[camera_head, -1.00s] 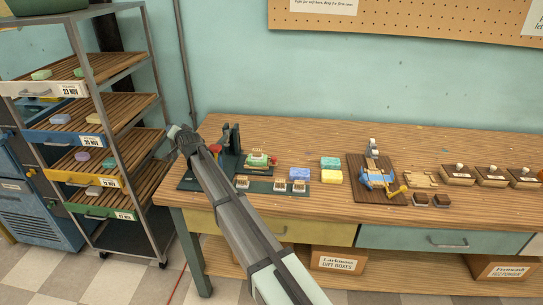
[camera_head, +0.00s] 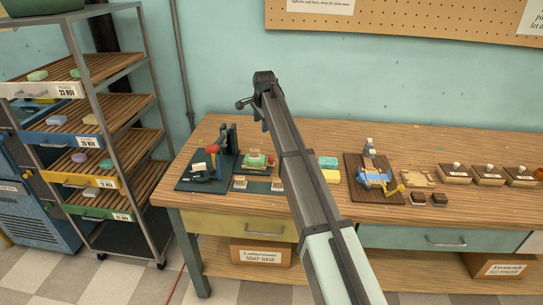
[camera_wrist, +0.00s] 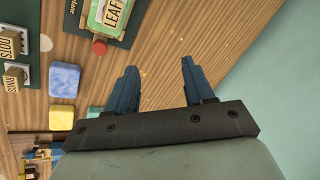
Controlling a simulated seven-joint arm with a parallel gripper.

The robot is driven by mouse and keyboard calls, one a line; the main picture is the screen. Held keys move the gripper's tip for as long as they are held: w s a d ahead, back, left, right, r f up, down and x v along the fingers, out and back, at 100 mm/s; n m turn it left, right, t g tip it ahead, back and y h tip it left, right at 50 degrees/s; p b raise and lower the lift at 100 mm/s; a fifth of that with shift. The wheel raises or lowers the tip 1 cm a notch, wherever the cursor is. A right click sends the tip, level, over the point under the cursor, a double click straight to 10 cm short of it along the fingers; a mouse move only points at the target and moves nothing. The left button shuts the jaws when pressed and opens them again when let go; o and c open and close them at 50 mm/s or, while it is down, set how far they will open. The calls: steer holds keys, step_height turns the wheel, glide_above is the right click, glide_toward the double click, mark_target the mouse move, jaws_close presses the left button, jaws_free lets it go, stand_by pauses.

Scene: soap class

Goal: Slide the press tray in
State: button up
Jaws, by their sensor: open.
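The dark green press (camera_head: 228,140) stands at the left end of the bench, with an upright post and a flat base. The press tray (camera_head: 256,165) lies just right of the press, apart from its upright. It carries a pale green block (camera_head: 256,157) and has a red knob (camera_head: 271,159) on its right side. In the wrist view, the block marked LEAF (camera_wrist: 108,12) and the red knob (camera_wrist: 98,47) show at the top. My gripper (camera_wrist: 160,66) is open and empty, above bare wood beside the knob.
Stamp blocks (camera_head: 240,183) sit on a green strip in front of the tray. Blue (camera_wrist: 64,79) and yellow (camera_wrist: 61,117) soap bars lie nearby. A blue jig on a dark board (camera_head: 355,172) stands farther right. The wall (camera_head: 400,90) rises close behind the bench.

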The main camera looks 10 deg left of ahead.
mark_target(271, 158)
steer(key=s+d+m+g+h, duration=0.1)
steer(key=s+d+m+g, duration=0.2)
steer(key=s+d+g, duration=0.1)
step_height(271, 158, down, 13)
steer(key=shift+s+d+r, duration=0.1)
steer(key=shift+d+r, duration=0.05)
steer(key=shift+r, duration=0.05)
stand_by(0.5)
jaws_close()
stand_by(0.5)
